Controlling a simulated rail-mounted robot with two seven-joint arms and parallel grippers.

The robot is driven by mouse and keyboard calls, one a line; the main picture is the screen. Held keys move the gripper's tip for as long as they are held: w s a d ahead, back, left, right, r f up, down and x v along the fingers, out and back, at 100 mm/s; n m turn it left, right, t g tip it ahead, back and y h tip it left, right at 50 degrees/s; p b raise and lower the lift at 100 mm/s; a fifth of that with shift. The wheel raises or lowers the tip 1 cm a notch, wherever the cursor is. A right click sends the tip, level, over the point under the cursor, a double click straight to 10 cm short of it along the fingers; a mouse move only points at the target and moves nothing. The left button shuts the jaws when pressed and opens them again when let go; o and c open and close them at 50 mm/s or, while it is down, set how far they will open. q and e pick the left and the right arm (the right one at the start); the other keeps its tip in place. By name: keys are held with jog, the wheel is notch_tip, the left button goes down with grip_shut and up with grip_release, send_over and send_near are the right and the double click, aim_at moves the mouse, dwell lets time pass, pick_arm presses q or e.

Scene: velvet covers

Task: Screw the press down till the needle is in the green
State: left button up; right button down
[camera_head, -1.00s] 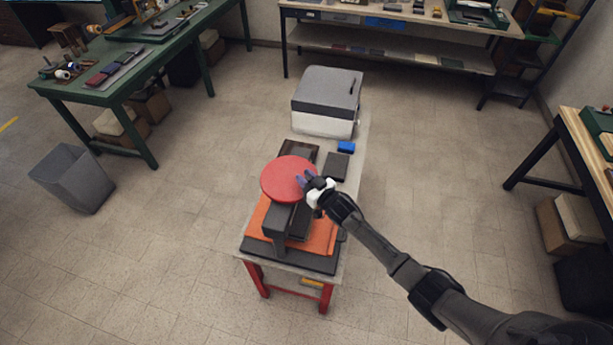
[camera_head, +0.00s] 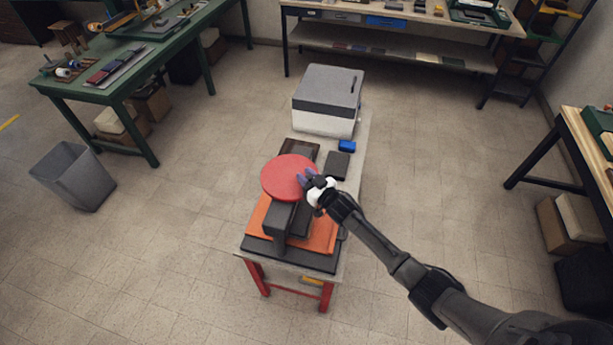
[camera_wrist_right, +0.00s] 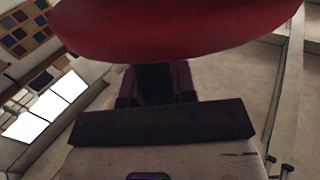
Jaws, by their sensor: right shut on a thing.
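The press has a round red wheel (camera_head: 287,177) on top, a dark upright frame (camera_head: 281,229) under it, and an orange plate (camera_head: 321,238) on a dark base (camera_head: 290,256). My right gripper (camera_head: 307,179) is shut on the wheel's right rim. No gauge, needle or green zone can be made out. My left gripper is not in view.
The press stands on a red-legged bench (camera_head: 262,277). Behind it are a grey-and-white box (camera_head: 327,100), a blue block (camera_head: 346,146) and a dark block (camera_head: 338,165). A grey bin (camera_head: 75,178) is on the floor at left. Open floor surrounds the bench.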

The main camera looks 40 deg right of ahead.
jog(key=c, duration=0.9)
grip_release()
jog(key=shift+w+a, duration=0.1)
jog(key=shift+a, duration=0.05)
jog(key=shift+c, duration=0.2)
jog(key=s+b, duration=0.1)
jog(key=s, duration=1.3)
jog(key=shift+d, duration=0.4)
